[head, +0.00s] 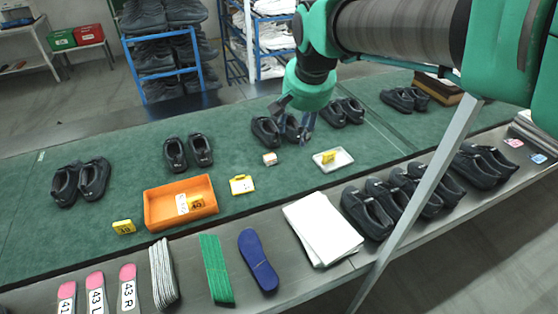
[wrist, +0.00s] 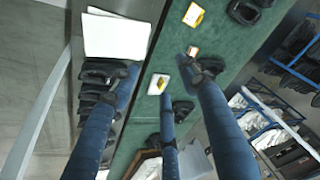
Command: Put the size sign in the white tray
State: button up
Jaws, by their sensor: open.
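The white tray (head: 333,160) lies on the green belt, below and right of my gripper in the head view. A yellow size sign (head: 328,156) shows inside its outline, toward the left side. In the wrist view the tray (wrist: 154,87) and that sign (wrist: 162,81) show between my spread fingers. My gripper (head: 296,124) is open and hangs above the belt, apart from the tray, with nothing visible between its fingers (wrist: 163,76). Other yellow signs stand or lie on the belt, one (head: 242,185) right of the orange bin and one (head: 123,227) left of it.
The orange bin (head: 160,213) holds a yellow sign and a white card. A small box (head: 270,159) sits left of the tray. Pairs of black shoes (head: 187,152) stand along the belt. White sheets (head: 322,228) lie on the metal front ledge. Belt between these is clear.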

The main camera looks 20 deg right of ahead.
jog(key=s+a+f+n, duration=0.2)
jog(key=s+a, duration=0.1)
jog(key=s, duration=0.6)
jog(key=s+a+f+n+t, duration=0.1)
jog(key=s+a+f+n, duration=0.1)
jog(key=s, duration=0.8)
jog(key=shift+a+n+t+y, duration=0.3)
jog(key=shift+a+n, duration=0.3)
jog(key=shift+a, duration=0.4)
